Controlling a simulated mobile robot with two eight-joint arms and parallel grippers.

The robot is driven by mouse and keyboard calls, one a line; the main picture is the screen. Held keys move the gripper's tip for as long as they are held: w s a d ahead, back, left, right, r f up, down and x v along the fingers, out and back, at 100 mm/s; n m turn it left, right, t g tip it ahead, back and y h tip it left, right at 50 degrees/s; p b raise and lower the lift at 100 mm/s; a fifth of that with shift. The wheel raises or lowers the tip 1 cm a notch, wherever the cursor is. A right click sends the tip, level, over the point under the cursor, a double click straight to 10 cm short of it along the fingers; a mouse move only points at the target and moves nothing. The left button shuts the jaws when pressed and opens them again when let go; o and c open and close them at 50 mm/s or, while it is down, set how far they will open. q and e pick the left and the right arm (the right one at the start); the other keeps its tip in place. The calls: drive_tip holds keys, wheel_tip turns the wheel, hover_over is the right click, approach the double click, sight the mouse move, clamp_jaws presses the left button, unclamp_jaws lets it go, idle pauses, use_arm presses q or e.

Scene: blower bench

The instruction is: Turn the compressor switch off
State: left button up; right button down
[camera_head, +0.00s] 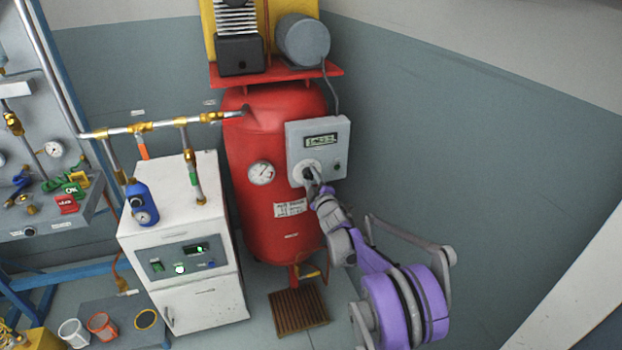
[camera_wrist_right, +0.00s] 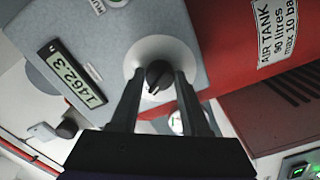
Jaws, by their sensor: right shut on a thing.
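The compressor switch is a dark rotary knob (camera_wrist_right: 157,74) on a pale round plate (camera_wrist_right: 178,50), on the front of the grey control box (camera_head: 330,160). The box sits on the right side of the red air tank (camera_head: 250,215). My right gripper (camera_head: 309,179) reaches the knob from the lower right. In the right wrist view its two dark fingers are shut on the knob, one on each side. The plate's markings and the knob's setting cannot be read. My left gripper is not in view.
The box has a display (camera_head: 321,140) above the switch and a small button (camera_head: 337,166) to its right. A round gauge (camera_head: 261,173) is on the tank. A white cabinet (camera_head: 190,260) with pipes above stands left. The grey wall at right is clear.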

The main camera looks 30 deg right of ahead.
idle(0.3)
drive_tip(key=shift+c, duration=2)
unclamp_jaws()
drive_tip(key=p+v, duration=0.1)
drive_tip(key=v, duration=0.9)
drive_tip(key=shift+s+a, duration=0.2)
drive_tip(key=shift+s, duration=0.15)
